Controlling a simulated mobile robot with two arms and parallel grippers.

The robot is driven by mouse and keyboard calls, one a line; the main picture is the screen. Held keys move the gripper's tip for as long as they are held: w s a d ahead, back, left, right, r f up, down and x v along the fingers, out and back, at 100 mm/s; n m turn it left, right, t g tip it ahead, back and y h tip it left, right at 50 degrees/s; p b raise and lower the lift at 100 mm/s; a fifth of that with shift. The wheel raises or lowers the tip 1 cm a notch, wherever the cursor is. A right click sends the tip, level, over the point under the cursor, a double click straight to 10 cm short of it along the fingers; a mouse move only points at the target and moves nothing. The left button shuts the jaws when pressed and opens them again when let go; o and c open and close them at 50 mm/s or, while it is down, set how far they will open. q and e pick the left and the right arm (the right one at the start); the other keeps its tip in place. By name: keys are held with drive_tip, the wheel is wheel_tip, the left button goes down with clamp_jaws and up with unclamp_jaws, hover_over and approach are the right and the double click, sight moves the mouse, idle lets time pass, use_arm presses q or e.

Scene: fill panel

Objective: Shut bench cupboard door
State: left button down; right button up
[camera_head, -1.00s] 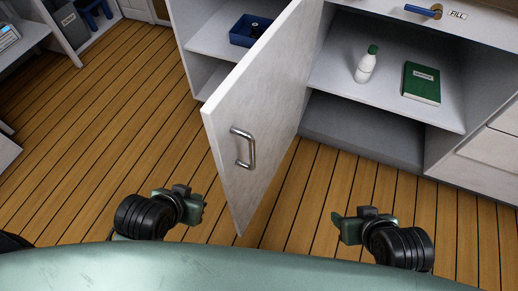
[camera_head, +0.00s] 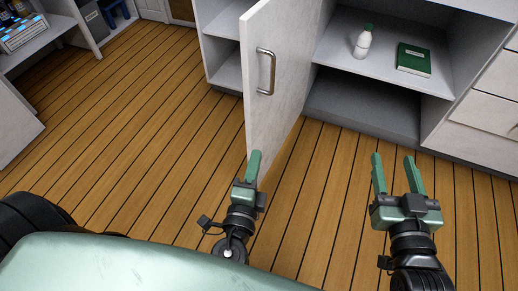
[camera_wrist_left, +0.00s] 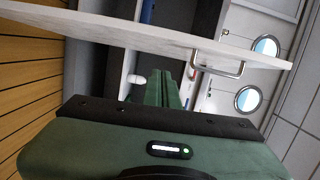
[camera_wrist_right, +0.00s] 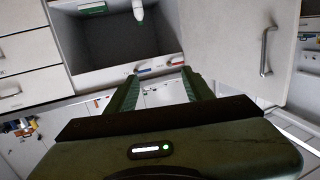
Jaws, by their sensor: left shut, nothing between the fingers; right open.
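The left wrist view shows the door (camera_wrist_left: 150,38) running across above the shut fingers, with the handle (camera_wrist_left: 220,66). My right gripper (camera_head: 392,160) is open and empty, right of the door, before the cupboard opening. The right wrist view shows the door (camera_wrist_right: 235,45) at right.
Drawers (camera_head: 480,125) stand at the right. Open wood floor (camera_head: 150,130) spreads to the left.

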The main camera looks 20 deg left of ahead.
sight(253, 127)
use_arm(q)
drive_tip(key=shift+m+h, duration=0.3)
drive_tip(key=shift+m, duration=0.1)
drive_tip(key=shift+w+a+p, duration=0.25)
drive_tip(key=shift+w+a, duration=0.45)
drive_tip(key=shift+w, duration=1)
drive_tip(key=shift+w+a+p, duration=0.3)
drive_tip(key=shift+w+a, duration=0.4)
drive_tip(key=shift+w, duration=1.05)
drive_tip(key=shift+w+a+p, duration=0.25)
drive_tip(key=shift+w+a, duration=0.45)
drive_tip(key=shift+w, duration=1)
use_arm(e)
wheel_tip(253, 127, down, 7)
drive_tip(key=s+d+g+h, duration=0.1)
drive_tip(key=s+g, duration=0.1)
drive_tip(key=g, duration=0.2)
drive_tip(key=shift+s+d+r, duration=0.15)
drive_tip(key=shift+s+d, duration=0.2)
drive_tip(key=shift+d, duration=0.05)
use_arm(q)
drive_tip(key=shift+a, duration=0.1)
